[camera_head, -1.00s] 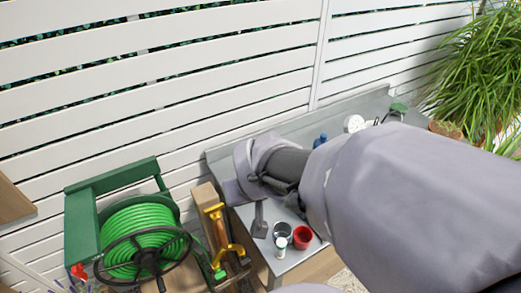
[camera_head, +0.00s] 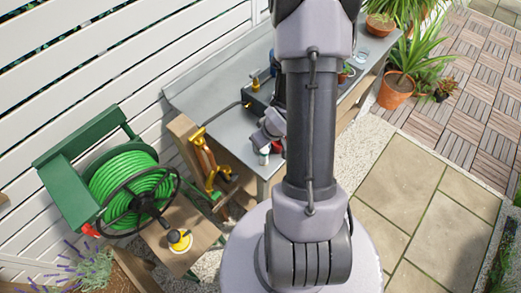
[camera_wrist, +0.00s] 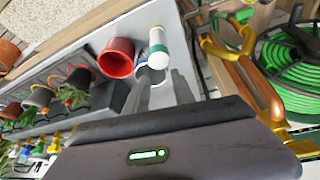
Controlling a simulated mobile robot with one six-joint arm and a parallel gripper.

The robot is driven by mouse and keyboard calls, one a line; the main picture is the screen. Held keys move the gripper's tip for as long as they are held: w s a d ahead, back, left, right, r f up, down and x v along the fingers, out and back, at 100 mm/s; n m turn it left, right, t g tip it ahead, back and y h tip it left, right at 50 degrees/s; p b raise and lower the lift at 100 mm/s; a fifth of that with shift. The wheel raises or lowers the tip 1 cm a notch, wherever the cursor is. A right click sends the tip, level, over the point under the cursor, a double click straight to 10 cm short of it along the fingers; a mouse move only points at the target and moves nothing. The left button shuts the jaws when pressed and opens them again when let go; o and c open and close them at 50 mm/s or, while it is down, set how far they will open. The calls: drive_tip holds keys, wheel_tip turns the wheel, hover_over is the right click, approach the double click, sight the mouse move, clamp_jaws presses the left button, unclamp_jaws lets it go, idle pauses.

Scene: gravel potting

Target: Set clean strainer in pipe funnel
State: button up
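My gripper (camera_wrist: 160,90) shows in the wrist view with its two grey fingers apart and a gap between them. I see nothing held in it. Beyond the fingertips a metal cup (camera_wrist: 149,75) with a pale rim stands on the bench, partly hidden by the fingers and a white bottle. I cannot tell whether this cup is the strainer. I cannot make out the pipe funnel in either view. In the head view my arm covers most of the gripper and the bench area around it.
The white bottle (camera_wrist: 158,42) with a green band and a red cup (camera_wrist: 117,58) stand by the metal cup. Several potted plants (camera_wrist: 38,98) line the bench. A dark grey box (camera_head: 258,97) is on the bench. A green hose reel (camera_head: 133,185) and yellow-handled tool (camera_head: 207,160) stand left.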

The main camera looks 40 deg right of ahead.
drive_tip(key=b+x, duration=0.1)
drive_tip(key=x, duration=0.3)
drive_tip(key=a+b+x, duration=0.1)
drive_tip(key=x, duration=0.1)
drive_tip(key=shift+w+f+b, duration=0.2)
drive_tip(key=shift+w+b, duration=0.1)
drive_tip(key=shift+w, duration=0.15)
drive_tip(key=shift+d+r, duration=0.15)
clamp_jaws()
